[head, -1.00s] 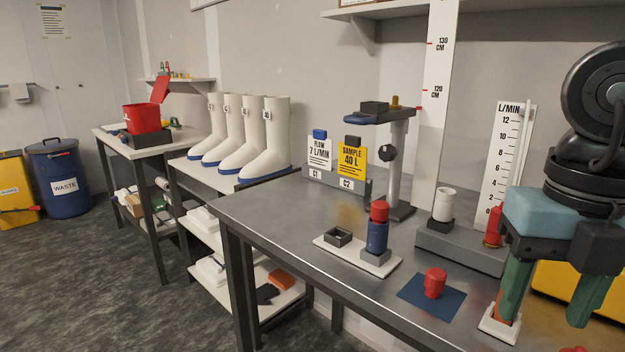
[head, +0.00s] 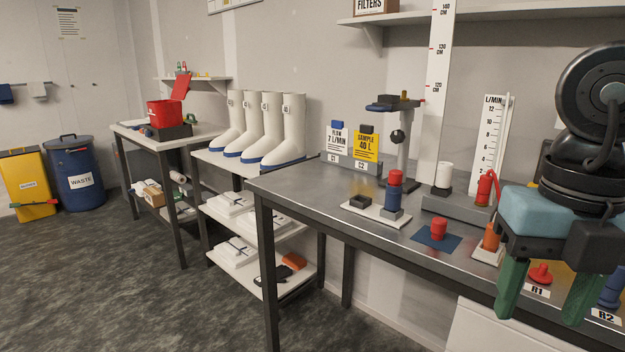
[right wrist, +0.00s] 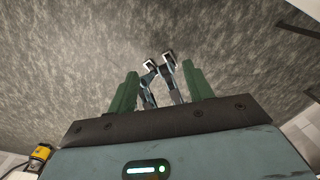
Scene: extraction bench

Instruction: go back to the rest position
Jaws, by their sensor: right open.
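My right gripper (head: 543,312) is open at the right of the head view, with its two green fingers pointing down and apart. It appears in front of the bench edge and overlaps it in the picture. In the right wrist view my right gripper (right wrist: 160,75) shows its fingers spread over the grey floor. Metallic parts show between them, and I cannot tell what they are. An orange cylinder (head: 491,238) stands upright on a small white base, left of the gripper and apart from it. My left gripper is in neither view.
The metal bench (head: 300,182) holds a blue and red cylinder (head: 394,195), a red piece on a blue mat (head: 422,240), and a red knob (head: 540,274) by label R1. White boots (head: 285,135) stand on the shelving to the left. Open floor (head: 130,290) lies at front left.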

